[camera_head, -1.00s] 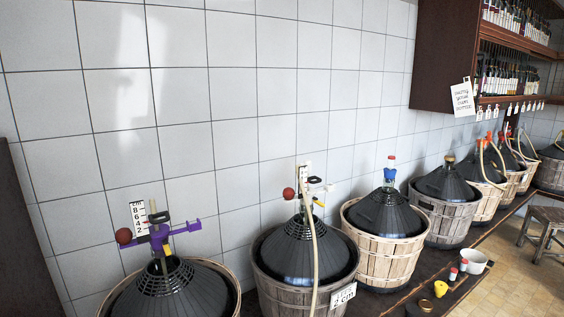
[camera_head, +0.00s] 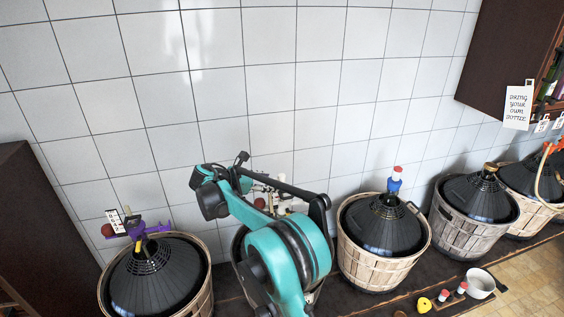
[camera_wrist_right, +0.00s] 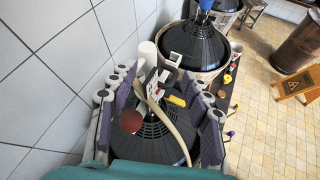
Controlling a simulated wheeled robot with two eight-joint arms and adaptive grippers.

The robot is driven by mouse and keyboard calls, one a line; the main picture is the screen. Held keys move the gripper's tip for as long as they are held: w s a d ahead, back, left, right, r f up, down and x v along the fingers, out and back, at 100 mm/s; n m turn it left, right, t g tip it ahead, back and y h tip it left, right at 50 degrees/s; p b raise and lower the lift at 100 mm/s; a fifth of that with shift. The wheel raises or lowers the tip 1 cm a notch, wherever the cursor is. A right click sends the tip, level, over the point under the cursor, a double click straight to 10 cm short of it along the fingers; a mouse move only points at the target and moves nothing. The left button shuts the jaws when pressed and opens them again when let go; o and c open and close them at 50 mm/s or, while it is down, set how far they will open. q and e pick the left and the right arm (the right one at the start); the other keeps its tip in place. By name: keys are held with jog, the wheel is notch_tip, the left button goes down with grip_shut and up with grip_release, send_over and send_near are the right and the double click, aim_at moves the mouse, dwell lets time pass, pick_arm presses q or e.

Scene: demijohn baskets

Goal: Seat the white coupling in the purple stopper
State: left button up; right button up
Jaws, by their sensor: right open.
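A purple fitting (camera_head: 152,229) sits on the neck of the leftmost basketed demijohn (camera_head: 150,275), with a red ball beside it; I take this as the purple stopper. My right gripper (camera_wrist_right: 160,80) is open in the wrist view. Its grey-and-purple fingers stand on either side of the fittings on the second demijohn's neck. Between them show a white cylinder (camera_wrist_right: 147,52), possibly the white coupling, a red-brown ball (camera_wrist_right: 131,121), a black handle and a pale hose (camera_wrist_right: 168,120). Nothing is clearly gripped. In the head view my teal right arm covers most of this demijohn. My left gripper is not in view.
A third demijohn (camera_head: 383,225) with a blue and red top stands to the right, with more beyond. A white bowl (camera_head: 480,284) and a yellow piece (camera_head: 424,305) lie on the counter near its front edge. The tiled wall (camera_head: 300,90) is close behind the demijohns.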

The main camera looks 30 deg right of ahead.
aim_at(282, 175)
jog(key=shift+n+g+h, duration=0.3)
jog(key=shift+n+h, duration=0.2)
jog(key=shift+n, duration=0.2)
jog(key=w+d, duration=0.1)
jog(key=w+d+f, duration=0.1)
jog(key=d, duration=0.1)
jog(key=shift+w+p, duration=0.35)
jog(key=shift+p, duration=0.05)
jog(key=x, duration=0.5)
jog(key=shift+w, duration=0.15)
jog(key=shift+a, duration=0.15)
jog(key=c, duration=1.1)
